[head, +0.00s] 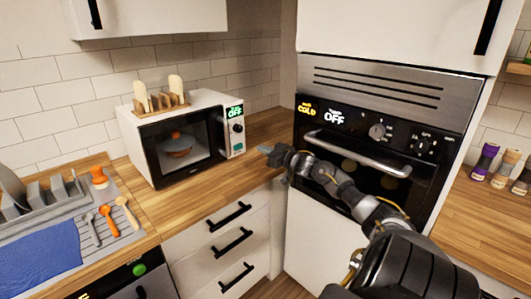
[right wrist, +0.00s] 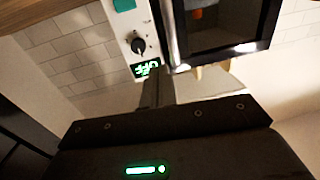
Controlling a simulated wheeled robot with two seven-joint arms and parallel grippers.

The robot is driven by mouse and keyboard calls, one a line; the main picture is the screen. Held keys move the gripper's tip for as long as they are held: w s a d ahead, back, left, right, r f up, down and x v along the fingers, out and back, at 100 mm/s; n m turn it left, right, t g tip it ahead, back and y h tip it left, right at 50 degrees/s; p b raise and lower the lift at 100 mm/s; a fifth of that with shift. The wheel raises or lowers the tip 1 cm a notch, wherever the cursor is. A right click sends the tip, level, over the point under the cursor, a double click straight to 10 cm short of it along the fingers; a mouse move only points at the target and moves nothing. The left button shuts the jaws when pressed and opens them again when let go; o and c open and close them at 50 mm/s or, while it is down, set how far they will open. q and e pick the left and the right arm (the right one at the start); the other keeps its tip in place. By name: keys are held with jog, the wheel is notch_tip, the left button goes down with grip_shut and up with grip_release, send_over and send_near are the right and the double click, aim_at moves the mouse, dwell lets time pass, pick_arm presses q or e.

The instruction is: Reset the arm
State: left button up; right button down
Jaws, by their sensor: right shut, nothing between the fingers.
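My right arm (head: 365,205) reaches in from the lower right of the head view, in front of the oven. My right gripper (head: 268,152) is shut and empty, in the air just right of the microwave and near the wooden counter's edge. In the right wrist view the shut fingers (right wrist: 158,90) point up toward the microwave's control panel (right wrist: 140,45), which appears upside down. My left gripper is in neither view.
The microwave (head: 237,140) stands on the counter (head: 205,195) with its door shut and a wooden rack on top. The oven handle (head: 355,152) juts out close to my right arm. Utensils lie on the drainer (head: 125,235) at left. Spice jars (head: 484,162) stand at right.

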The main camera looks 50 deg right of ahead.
jog(key=shift+s+a, duration=0.1)
jog(key=shift+s, duration=0.05)
jog(key=shift+s, duration=0.1)
dwell(0.4)
